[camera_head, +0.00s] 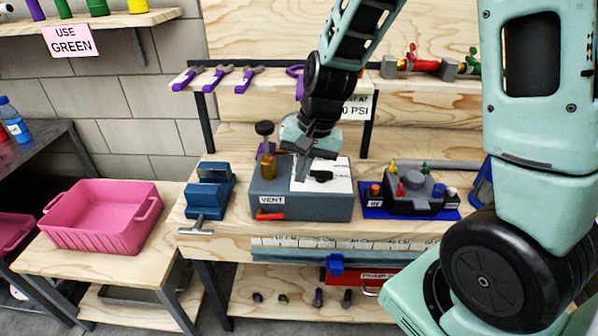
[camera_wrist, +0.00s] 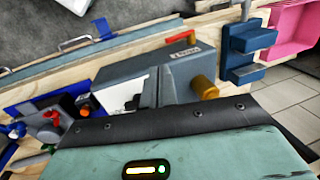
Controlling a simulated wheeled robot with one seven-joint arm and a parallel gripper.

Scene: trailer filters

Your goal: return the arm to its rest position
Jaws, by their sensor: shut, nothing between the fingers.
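My gripper (camera_head: 305,160) is at the end of my raised arm, which reaches in from the right in the head view. The gripper is above the back part of the grey box labelled VENT (camera_head: 300,204) on the wooden bench. Its fingers are small and dark there, shut, with nothing visible between them.
A blue vise (camera_head: 209,190) stands left of the box, and a blue tray with a dark fitting (camera_head: 410,192) stands right. A tool shelf (camera_head: 240,85) is behind. A pink bin (camera_head: 100,215) sits left.

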